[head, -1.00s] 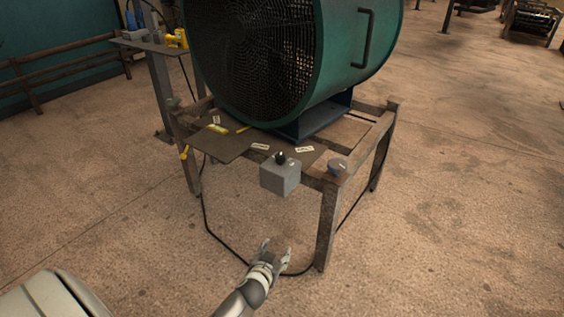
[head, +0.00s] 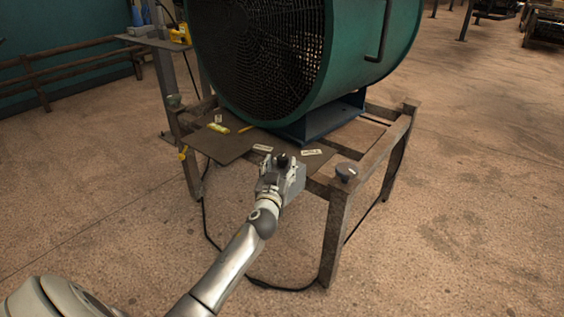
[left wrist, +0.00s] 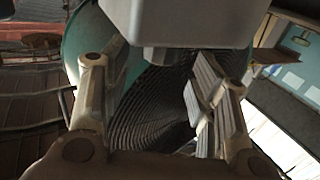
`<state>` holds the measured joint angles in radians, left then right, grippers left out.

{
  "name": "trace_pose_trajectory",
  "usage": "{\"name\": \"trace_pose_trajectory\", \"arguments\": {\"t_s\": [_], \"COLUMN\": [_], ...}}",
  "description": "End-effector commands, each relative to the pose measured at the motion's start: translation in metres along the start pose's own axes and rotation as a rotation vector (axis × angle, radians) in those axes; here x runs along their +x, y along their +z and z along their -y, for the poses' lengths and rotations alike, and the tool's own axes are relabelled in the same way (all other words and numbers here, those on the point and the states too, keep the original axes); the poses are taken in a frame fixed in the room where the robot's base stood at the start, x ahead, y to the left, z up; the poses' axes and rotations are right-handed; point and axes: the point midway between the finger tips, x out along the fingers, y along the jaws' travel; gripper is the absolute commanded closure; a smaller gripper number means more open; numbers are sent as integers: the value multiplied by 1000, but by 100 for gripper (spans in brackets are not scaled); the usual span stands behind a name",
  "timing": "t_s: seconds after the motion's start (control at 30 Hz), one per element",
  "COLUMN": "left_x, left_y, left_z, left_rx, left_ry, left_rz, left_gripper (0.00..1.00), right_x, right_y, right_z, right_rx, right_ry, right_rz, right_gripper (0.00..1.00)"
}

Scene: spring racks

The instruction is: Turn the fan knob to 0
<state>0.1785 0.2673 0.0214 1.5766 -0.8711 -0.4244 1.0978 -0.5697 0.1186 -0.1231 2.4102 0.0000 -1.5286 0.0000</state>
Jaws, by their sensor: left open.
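The black fan knob (head: 284,159) sits on top of a small grey control box at the front of the fan's stand. My left gripper (head: 281,174) is open at the box, its fingers near the knob and hiding most of the box in the head view. In the left wrist view the grey box (left wrist: 190,22) fills the top middle, and the open fingers (left wrist: 150,75) stand apart below it with nothing between them. I cannot tell whether the fingers touch the box. My right gripper is not in view.
The large green fan (head: 345,45) stands on a worn metal frame (head: 336,235). A dark round item (head: 346,171) sits on the frame's corner, right of my gripper. Small labels and a yellow tool (head: 218,128) lie on the brown plate. A cable (head: 270,284) loops on the floor.

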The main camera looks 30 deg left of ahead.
Motion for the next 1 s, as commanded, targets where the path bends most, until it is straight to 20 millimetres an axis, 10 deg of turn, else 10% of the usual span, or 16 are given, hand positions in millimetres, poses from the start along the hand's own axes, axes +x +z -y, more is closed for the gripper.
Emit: {"name": "trace_pose_trajectory", "arguments": {"t_s": [0.63,1.0], "left_x": [35,35], "left_y": [0,1], "left_z": [0,0], "left_rx": [0,0], "left_ry": [1,0], "left_rz": [1,1], "left_gripper": [48,91], "right_x": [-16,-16], "right_y": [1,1], "right_z": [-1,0], "right_rx": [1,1], "right_ry": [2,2], "right_rz": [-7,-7], "right_gripper": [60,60]}}
